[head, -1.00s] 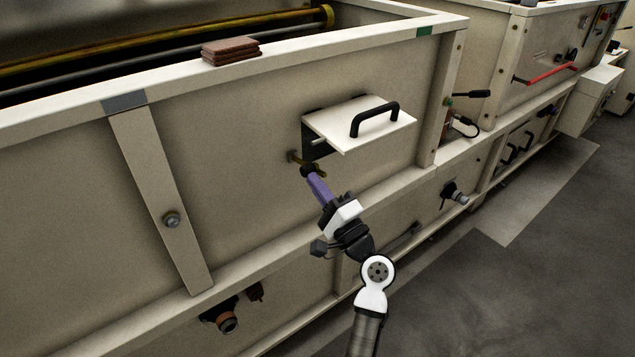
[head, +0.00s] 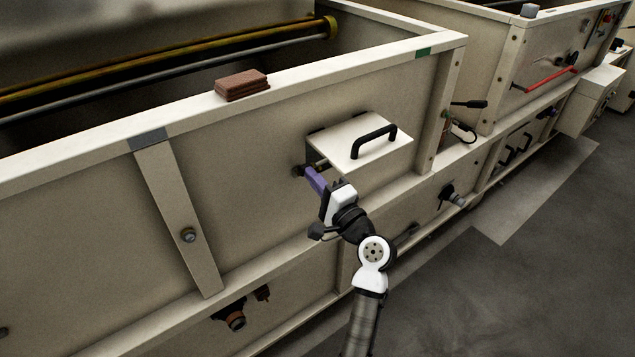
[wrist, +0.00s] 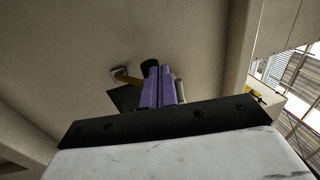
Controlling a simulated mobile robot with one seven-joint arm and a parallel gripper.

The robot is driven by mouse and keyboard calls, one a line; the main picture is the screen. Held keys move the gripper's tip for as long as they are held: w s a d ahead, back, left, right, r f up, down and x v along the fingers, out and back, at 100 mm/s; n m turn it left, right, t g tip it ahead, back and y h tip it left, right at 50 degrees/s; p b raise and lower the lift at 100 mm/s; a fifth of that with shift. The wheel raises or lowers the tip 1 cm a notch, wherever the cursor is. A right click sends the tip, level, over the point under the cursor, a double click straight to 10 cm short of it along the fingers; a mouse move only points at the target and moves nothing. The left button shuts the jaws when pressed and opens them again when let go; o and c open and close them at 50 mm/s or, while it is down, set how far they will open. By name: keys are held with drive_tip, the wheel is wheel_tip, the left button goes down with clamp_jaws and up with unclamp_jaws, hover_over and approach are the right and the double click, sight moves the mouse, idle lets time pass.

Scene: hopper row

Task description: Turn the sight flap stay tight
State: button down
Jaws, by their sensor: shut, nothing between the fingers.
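The sight flap (head: 345,150) is a pale plate with a black handle, standing out from the machine's side wall. Its stay (wrist: 127,78) is a small brass-coloured lever on the wall, at the flap's left end. In the head view it is mostly hidden behind my gripper. In the wrist view a dark rounded knob (wrist: 150,64) shows at the tips of my fingers. My gripper (head: 308,172) has purple fingers, shut with nothing between them. Its tips are at the stay, just below and left of the flap; I cannot tell whether they touch it.
A brown stack of slabs (head: 242,86) lies on the hopper's top rim. A slanted rib (head: 178,215) with a bolt stands left of my gripper. A valve-like fitting (head: 452,196) sticks out at lower right. Open floor (head: 480,300) lies to the right.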

drive_tip(key=shift+w+a+r, duration=0.15)
drive_tip(key=shift+w+r, duration=0.1)
drive_tip(key=shift+r, duration=0.45)
idle(0.3)
